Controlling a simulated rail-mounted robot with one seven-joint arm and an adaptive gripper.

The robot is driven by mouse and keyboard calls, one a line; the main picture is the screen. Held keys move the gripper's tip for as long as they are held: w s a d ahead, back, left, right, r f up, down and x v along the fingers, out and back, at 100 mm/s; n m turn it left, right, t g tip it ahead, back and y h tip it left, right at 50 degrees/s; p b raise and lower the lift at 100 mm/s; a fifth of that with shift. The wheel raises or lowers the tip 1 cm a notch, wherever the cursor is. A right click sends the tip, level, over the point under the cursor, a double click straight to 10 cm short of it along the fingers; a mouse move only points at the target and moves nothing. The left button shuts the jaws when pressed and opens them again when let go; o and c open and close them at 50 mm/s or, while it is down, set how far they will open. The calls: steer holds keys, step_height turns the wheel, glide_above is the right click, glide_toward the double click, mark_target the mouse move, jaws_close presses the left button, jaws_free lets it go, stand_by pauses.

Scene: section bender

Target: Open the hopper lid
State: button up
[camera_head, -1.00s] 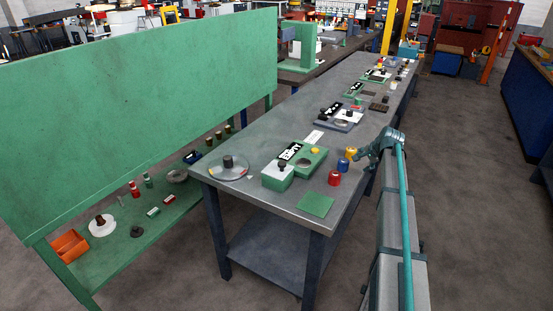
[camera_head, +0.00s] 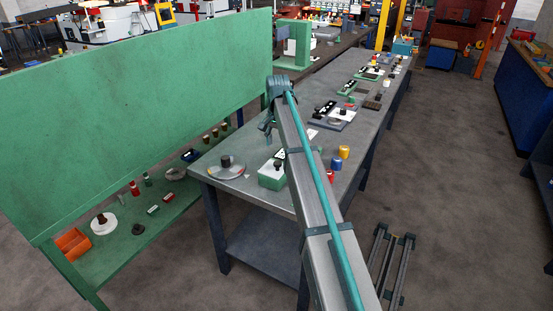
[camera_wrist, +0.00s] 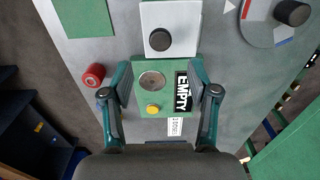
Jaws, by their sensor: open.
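The hopper is a green box (camera_head: 270,182) near the front end of the grey workbench. Its white lid (camera_head: 270,170) lies flat on top, with a black round knob (camera_head: 278,163). In the wrist view the white lid (camera_wrist: 152,18) and its knob (camera_wrist: 160,39) are beyond the fingertips at the upper middle. My gripper (camera_head: 267,130) is over the bench, and in the wrist view it is open and empty (camera_wrist: 157,78). Its fingers frame a green panel (camera_wrist: 168,66) with a grey disc, a yellow button and an EMPTY sign. My arm hides part of this panel in the head view.
Red and blue knobs with a yellow one (camera_head: 344,151) stand right of my arm. A round dial plate (camera_head: 226,172) with a black knob lies left of the hopper. A tall green board (camera_head: 140,95) stands to the left. More panels line the bench farther back.

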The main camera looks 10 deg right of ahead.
mark_target(278, 162)
step_height(278, 162, down, 8)
steer(key=shift+r+p, duration=0.1)
steer(key=shift+p, duration=0.85)
jaws_close()
